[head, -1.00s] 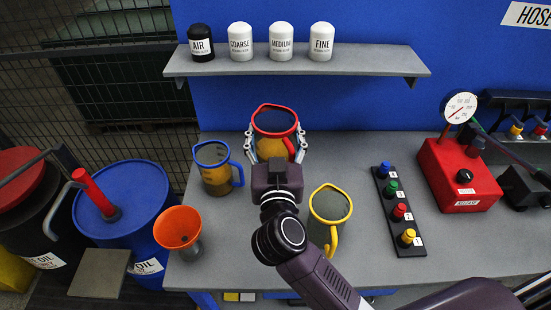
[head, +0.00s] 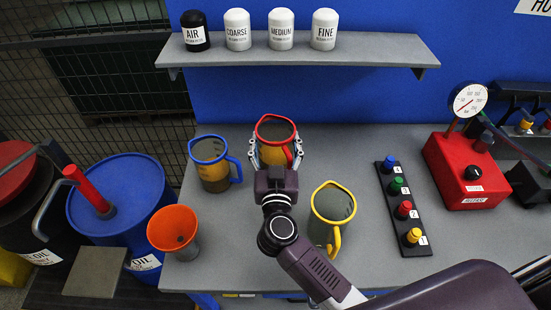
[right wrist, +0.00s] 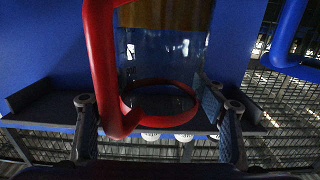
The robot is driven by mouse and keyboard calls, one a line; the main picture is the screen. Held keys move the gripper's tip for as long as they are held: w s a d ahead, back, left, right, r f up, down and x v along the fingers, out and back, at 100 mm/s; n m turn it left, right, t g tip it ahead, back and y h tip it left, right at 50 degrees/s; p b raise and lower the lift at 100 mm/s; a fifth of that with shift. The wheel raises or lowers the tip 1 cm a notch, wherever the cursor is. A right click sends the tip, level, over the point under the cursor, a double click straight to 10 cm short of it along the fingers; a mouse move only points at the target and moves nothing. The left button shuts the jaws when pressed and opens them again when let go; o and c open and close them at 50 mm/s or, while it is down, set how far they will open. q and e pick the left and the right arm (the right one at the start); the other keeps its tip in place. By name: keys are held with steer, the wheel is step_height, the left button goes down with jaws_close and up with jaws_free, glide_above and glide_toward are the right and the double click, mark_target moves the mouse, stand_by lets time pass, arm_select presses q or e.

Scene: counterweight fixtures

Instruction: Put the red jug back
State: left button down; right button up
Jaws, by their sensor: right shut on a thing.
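The red jug (head: 275,130) has a red rim, a red handle and amber liquid inside. My right gripper (head: 276,150) is shut on it from the near side, with one finger on each side of its body. The jug is upright over the back of the grey counter (head: 260,255), between and behind two other jugs. I cannot tell whether its base touches the counter. In the right wrist view, the red handle (right wrist: 100,60) and the red rim ring (right wrist: 160,85) show between my fingers. My left gripper is not in view.
A blue-rimmed jug (head: 210,165) stands close left, a yellow-rimmed jug (head: 333,205) at front right. An orange funnel (head: 172,228) is at the counter's left edge. A button strip (head: 403,208) and red gauge box (head: 465,170) stand right. A shelf (head: 300,55) with canisters hangs above.

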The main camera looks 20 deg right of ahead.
mark_target(276, 156)
steer(key=shift+f, duration=0.65)
step_height(276, 156, down, 4)
steer(key=shift+f+b, duration=0.1)
steer(key=shift+b, duration=0.55)
steer(key=o, duration=2.1)
steer(key=shift+s+f, duration=0.1)
steer(key=shift+f, duration=0.05)
steer(key=shift+c, duration=0.2)
